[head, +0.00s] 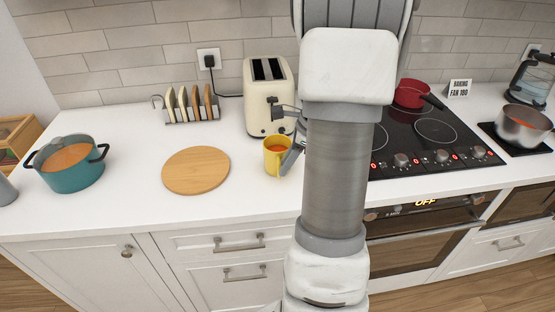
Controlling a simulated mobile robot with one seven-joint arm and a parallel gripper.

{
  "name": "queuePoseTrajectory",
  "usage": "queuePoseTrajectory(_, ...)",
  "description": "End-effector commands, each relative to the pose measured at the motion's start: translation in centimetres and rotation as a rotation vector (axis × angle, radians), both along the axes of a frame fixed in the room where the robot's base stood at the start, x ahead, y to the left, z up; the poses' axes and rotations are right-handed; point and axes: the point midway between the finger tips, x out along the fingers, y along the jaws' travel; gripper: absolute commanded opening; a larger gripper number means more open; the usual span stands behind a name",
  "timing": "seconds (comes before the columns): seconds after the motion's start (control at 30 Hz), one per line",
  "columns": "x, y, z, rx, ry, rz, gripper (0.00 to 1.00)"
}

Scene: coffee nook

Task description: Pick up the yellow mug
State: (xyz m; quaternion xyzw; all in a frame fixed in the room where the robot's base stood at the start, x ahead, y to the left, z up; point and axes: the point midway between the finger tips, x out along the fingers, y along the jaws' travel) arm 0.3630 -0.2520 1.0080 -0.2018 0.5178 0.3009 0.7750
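The yellow mug (272,162) stands upright on the white counter, in front of the toaster, with a reddish-orange content showing inside its rim. My gripper (292,154) is at the mug's right side, coming from the right at about the mug's height. Part of it overlaps the mug's right edge in the head view. My arm hides most of the gripper. I cannot tell whether its fingers are around the mug or only beside it, or whether they touch it.
A cream toaster (257,112) stands close behind the mug. A round wooden board (196,171) lies to its left, with a toast rack (192,108) behind. A teal pot (72,165) stands farther left. The black cooktop (436,146) with a red pan (410,94) is to the right.

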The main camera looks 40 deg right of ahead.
Motion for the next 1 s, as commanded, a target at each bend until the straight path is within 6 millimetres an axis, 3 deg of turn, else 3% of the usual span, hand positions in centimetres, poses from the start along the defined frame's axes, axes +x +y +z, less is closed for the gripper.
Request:
queuePoseTrajectory(0.3, 1.3, 1.3, -4.5, 0.002, 0.002, 0.002, 0.28)
queuePoseTrajectory(0.6, 1.4, 1.4, -4.9, 0.0, 0.001, 0.0, 0.28)
queuePoseTrajectory(0.77, 1.4, 1.4, -4.8, 0.0, 0.001, 0.0, 0.01)
queuePoseTrajectory(1.0, 1.4, 1.4, -4.8, 0.0, 0.001, 0.0, 0.0)
